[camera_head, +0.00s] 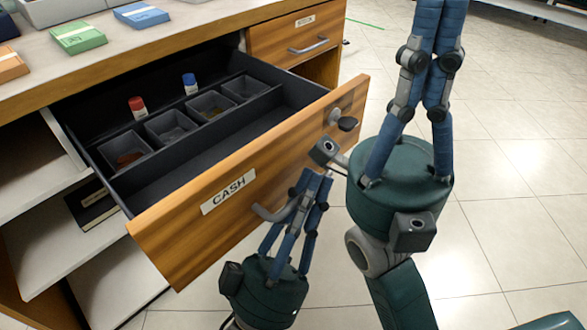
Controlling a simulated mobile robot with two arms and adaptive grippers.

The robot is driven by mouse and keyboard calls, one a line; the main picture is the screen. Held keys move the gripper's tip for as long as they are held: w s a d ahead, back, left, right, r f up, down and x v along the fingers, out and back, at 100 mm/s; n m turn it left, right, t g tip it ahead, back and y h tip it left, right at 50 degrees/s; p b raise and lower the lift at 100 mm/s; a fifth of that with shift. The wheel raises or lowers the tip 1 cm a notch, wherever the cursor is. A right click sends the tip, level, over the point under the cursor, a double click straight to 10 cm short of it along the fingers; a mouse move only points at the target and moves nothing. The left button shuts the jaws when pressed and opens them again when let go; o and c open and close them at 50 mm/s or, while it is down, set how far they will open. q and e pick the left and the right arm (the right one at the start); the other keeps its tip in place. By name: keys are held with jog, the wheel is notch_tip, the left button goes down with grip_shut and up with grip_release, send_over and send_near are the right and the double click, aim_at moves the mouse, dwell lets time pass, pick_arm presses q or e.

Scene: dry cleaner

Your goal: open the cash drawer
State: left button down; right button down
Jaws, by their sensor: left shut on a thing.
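The cash drawer (175,235) is a wooden-fronted drawer with a white CASH label (228,192). It is pulled well out of the counter, with its dark inside showing. My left gripper (305,195) is at the front of the drawer, shut on its curved grey bar handle (268,213), partly hidden by the fingers. A lock with a dark key (347,124) is at the right end of the front. My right gripper (437,25) is right of the drawer, fingers pointing up and close together, tips cut off by the top edge.
Inside the drawer are several small grey bins (172,126), a red-capped item (138,107) and a blue-capped item (190,84). A second drawer (297,35) is shut. Card stacks (79,37) lie on the counter. Open shelves (115,280) are below. Tiled floor (510,150) is clear at right.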

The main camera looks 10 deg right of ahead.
pick_arm(q)
jog(key=shift+s, duration=0.15)
jog(key=c, duration=2)
grip_release()
jog(key=shift+f, duration=0.15)
jog(key=v, duration=1.2)
